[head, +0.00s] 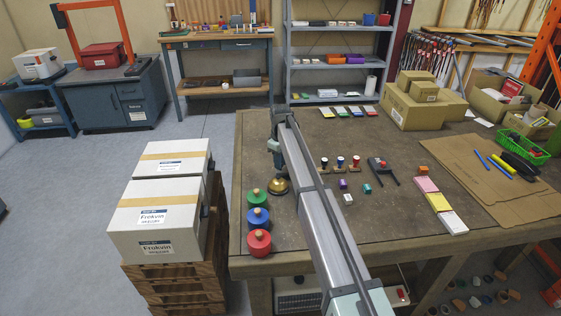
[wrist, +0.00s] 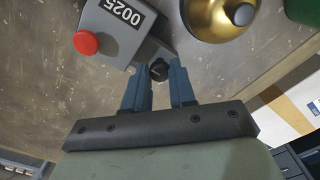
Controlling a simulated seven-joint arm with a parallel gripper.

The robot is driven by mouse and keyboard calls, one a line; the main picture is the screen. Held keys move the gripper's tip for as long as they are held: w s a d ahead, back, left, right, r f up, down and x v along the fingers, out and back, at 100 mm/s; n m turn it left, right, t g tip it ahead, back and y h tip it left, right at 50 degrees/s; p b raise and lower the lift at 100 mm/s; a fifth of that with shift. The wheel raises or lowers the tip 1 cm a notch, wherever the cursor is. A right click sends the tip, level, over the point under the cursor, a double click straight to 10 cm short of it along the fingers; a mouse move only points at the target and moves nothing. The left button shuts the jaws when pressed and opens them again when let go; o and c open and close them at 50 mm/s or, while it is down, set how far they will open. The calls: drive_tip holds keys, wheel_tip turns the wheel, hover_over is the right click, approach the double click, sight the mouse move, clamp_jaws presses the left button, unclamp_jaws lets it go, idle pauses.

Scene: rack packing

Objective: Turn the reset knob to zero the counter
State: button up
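The counter (wrist: 117,32) is a grey box in the wrist view, with a display (wrist: 123,13) reading 0025 and a red button (wrist: 86,43). A small black knob (wrist: 158,70) is on its side facing my gripper. In the head view my arm crosses the middle of the table and hides the counter and the fingertips.
A brass dome (wrist: 220,14) stands right beside the counter; it also shows in the head view (head: 278,187). Small bottles (head: 340,162) stand right of my arm.

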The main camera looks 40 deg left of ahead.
clamp_jaws()
drive_tip(key=shift+m, duration=0.4)
drive_tip(key=m, duration=1.7)
drive_tip(key=shift+m, duration=0.3)
